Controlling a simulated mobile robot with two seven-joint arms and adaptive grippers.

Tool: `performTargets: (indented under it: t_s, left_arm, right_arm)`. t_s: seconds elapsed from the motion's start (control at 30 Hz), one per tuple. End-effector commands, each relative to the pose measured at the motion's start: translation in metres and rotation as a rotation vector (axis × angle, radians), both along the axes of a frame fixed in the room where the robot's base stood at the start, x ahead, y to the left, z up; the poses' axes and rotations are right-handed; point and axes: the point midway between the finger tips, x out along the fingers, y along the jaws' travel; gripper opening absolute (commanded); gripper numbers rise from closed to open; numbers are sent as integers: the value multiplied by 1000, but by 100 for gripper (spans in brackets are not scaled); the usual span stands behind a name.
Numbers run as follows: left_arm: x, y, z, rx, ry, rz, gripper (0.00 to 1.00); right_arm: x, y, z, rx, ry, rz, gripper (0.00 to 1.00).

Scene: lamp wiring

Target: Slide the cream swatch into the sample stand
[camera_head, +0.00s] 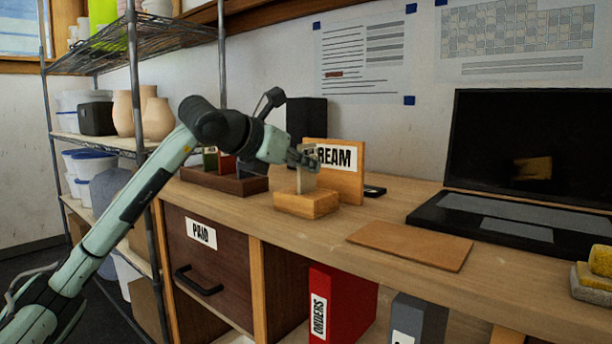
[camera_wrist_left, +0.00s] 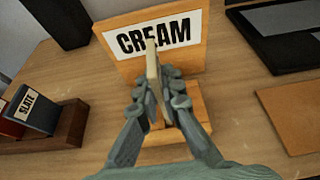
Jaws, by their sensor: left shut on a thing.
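The cream swatch (camera_wrist_left: 152,62) is a thin pale tile held on edge by my left gripper (camera_wrist_left: 160,92), whose fingers are shut on it. In the head view the swatch (camera_head: 306,180) stands upright between the left gripper (camera_head: 303,160) and the sample stand (camera_head: 308,204). The stand is a small wooden block with a taller wooden back board (camera_head: 345,188) labelled CREAM behind it. The swatch is above the block in both views. Its lower edge meets the block's top in the head view, but the fingers hide whether it sits in a slot. My right gripper is not in view.
A dark wooden tray (camera_head: 213,182) with several swatches, one labelled SLATE (camera_wrist_left: 35,109), stands left of the stand. A laptop (camera_head: 520,205) and a flat tan board (camera_head: 410,247) lie to the right. Metal shelves (camera_head: 138,80) stand at the far left.

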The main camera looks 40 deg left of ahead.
Motion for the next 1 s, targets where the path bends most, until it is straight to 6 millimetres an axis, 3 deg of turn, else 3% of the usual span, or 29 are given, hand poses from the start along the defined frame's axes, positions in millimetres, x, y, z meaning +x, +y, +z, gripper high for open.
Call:
performTargets:
  t_s: [0.03,0.17,0.57,0.6,0.73,1.0]
  left_arm:
    - [0,0,-11,0,5,-1,0]
    - [0,0,-21,0,1,-1,0]
    - [0,0,-23,1,-1,0,0]
    - [0,0,-23,1,0,0,10]
    - [0,0,-23,1,0,0,26]
    - [0,0,-22,1,0,0,27]
  right_arm:
    - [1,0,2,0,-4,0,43]
    - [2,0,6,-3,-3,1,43]
    - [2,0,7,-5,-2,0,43]
    - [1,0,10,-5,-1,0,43]
    - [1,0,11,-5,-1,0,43]
    - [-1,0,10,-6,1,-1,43]
